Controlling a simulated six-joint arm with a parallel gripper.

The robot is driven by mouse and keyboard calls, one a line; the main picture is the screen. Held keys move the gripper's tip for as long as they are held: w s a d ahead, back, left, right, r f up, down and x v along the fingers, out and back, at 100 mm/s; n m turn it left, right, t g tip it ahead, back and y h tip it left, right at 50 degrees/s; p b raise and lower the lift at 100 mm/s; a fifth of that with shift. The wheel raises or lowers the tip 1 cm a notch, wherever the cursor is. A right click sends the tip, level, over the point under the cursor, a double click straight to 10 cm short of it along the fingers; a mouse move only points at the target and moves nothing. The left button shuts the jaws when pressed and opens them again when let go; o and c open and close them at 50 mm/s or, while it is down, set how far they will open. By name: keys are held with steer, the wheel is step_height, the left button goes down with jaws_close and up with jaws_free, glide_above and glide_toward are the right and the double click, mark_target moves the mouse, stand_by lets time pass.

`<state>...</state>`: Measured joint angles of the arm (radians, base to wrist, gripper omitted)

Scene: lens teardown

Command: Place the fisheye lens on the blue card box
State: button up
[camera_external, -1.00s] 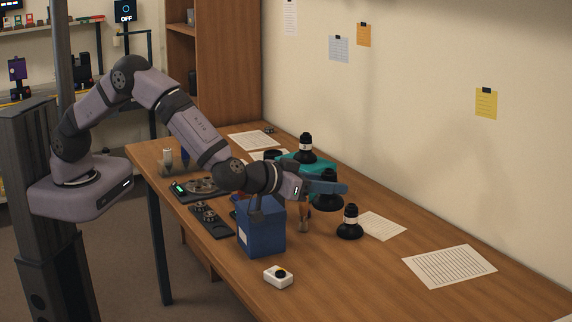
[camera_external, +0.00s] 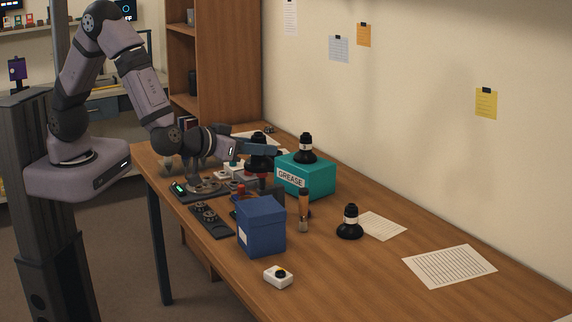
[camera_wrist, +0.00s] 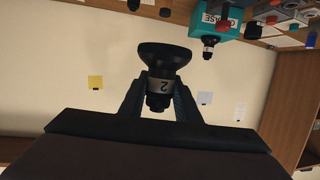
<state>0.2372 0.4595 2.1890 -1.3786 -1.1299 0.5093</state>
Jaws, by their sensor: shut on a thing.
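My gripper (camera_external: 265,148) is shut on a black lens (camera_external: 258,163), held in the air behind the blue card box and left of the teal box. In the wrist view this lens (camera_wrist: 160,75) has a wide flared end, a pale band marked 2, and sits between both fingers. A similar black lens (camera_external: 305,150) stands on the teal box, and another (camera_external: 350,222) stands on the table at right. I cannot tell by label which one is the fisheye.
The teal GREASE box (camera_external: 308,178) stands behind the blue box. A brush-like tool (camera_external: 303,212) stands near the blue box. A dark tray (camera_external: 210,220), a scale-like device (camera_external: 200,188) and a white button box (camera_external: 278,277) lie around it. The right table is clear except papers (camera_external: 450,265).

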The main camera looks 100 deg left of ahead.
mark_target(259, 170)
steer(key=shift+f+p, duration=0.35)
steer(key=shift+f, duration=2.5)
steer(key=shift+f, duration=0.1)
steer(key=shift+f+p, duration=0.35)
steer(key=shift+f, duration=1.65)
steer(key=shift+f, duration=0.1)
steer(key=o, duration=1.1)
steer(key=shift+o, duration=0.2)
